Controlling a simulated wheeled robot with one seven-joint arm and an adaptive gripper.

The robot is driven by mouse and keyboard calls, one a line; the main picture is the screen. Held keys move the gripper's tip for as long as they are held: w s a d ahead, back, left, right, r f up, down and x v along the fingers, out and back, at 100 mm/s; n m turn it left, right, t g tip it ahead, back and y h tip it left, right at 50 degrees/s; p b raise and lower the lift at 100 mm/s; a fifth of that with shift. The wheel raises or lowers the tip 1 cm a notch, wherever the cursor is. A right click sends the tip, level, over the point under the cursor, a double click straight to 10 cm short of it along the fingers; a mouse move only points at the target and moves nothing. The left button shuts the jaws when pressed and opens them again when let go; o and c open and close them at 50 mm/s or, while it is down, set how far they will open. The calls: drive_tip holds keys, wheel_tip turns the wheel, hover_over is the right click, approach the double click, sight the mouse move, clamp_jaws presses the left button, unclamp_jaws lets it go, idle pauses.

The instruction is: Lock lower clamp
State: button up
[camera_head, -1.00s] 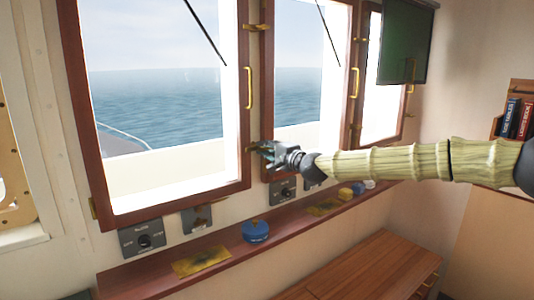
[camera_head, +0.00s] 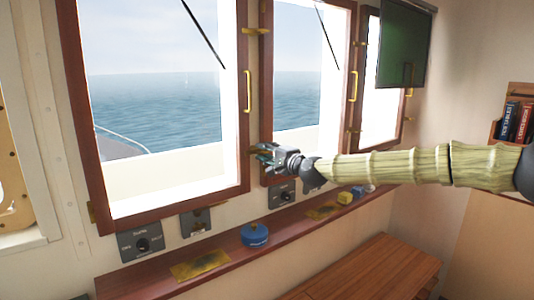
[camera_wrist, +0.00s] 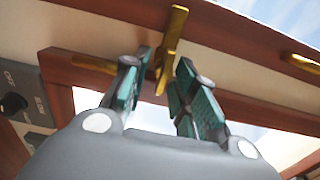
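The lower clamp (camera_wrist: 172,42) is a brass, cross-shaped piece on the reddish-brown window frame. In the wrist view its lever hangs between the two teal fingers of my gripper (camera_wrist: 162,68). The fingers are spread, one on each side of the lever, with the left fingertip very close to it; contact is not clear. In the head view my gripper (camera_head: 263,155) is at the lower part of the post between the left and middle windows and largely hides the clamp. An upper brass clamp (camera_head: 257,30) sits higher on the same post.
A wooden ledge (camera_head: 225,251) runs below the windows, holding a blue round tin (camera_head: 254,235) and a yellow cloth (camera_head: 200,265). Control panels (camera_head: 141,242) are on the wall above it. Brass handles (camera_head: 249,91) stick out from the window frames. A wooden bench (camera_head: 365,270) stands lower right.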

drive_tip(key=v, duration=1.2)
drive_tip(key=shift+w, duration=0.1)
drive_tip(key=s+a+f+g, duration=0.1)
drive_tip(key=s+a+f, duration=0.1)
drive_tip(key=f, duration=0.5)
drive_tip(key=s+a+f+n+g, duration=0.1)
drive_tip(key=s+a+f, duration=0.1)
drive_tip(key=f, duration=0.6)
drive_tip(key=s+a+f+n+g+h, duration=0.1)
drive_tip(key=s+a+f, duration=0.1)
drive_tip(key=f, duration=0.6)
drive_tip(key=shift+s+a+f+g, duration=0.1)
drive_tip(key=shift+s+f+g, duration=0.05)
drive_tip(key=shift+s+g, duration=0.3)
drive_tip(key=s+d+f+n+g+h, duration=0.2)
drive_tip(key=s+f+g, duration=0.1)
drive_tip(key=s+f, duration=1.15)
drive_tip(key=s+d+f+n+g+h, duration=0.2)
drive_tip(key=s+f+g+h, duration=0.15)
drive_tip(key=s+f, duration=1.15)
drive_tip(key=s+d+f+n+g+h, duration=0.2)
drive_tip(key=s+d+f, duration=0.3)
drive_tip(key=s+d, duration=0.3)
drive_tip(key=s+d+f+n+g+h, duration=0.2)
drive_tip(key=s+d+f, duration=0.4)
drive_tip(key=s, duration=0.8)
drive_tip(key=d, duration=0.3)
drive_tip(key=shift+n, duration=0.3)
